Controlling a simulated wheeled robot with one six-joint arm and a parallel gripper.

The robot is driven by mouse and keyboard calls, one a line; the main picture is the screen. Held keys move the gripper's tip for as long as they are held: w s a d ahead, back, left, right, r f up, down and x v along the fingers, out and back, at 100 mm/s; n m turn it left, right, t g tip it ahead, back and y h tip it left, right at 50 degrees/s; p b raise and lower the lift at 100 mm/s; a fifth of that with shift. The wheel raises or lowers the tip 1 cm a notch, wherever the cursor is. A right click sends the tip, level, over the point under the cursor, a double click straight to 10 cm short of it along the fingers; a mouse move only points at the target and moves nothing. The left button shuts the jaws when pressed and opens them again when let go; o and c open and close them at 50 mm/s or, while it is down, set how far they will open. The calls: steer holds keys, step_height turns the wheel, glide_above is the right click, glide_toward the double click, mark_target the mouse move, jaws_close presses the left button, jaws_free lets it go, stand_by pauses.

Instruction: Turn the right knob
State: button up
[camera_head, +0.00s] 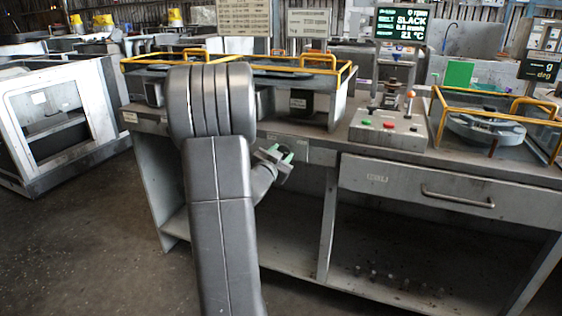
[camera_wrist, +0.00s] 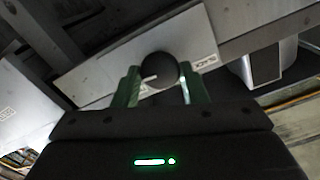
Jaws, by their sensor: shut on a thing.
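A round black knob (camera_wrist: 159,66) with a white pointer line shows in the wrist view, on a grey panel strip (camera_wrist: 100,75). The pointer is toward the lower left in that picture. My gripper (camera_wrist: 163,84) has green fingers on either side of the knob and is shut on it. In the head view my gripper (camera_head: 274,157) is at the front edge of the workbench (camera_head: 315,148), just right of my arm.
A drawer with a handle (camera_head: 457,198) is to the right. The lower shelf holds small parts. The floor at left is clear.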

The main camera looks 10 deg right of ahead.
steer(key=shift+m+b, duration=1.35)
steer(key=shift+m, duration=0.55)
steer(key=o, duration=1)
steer(key=shift+c, duration=0.2)
steer(key=p+v, duration=0.1)
steer(key=v, duration=1.3)
steer(key=shift+p, duration=0.35)
steer(key=shift+w, duration=0.1)
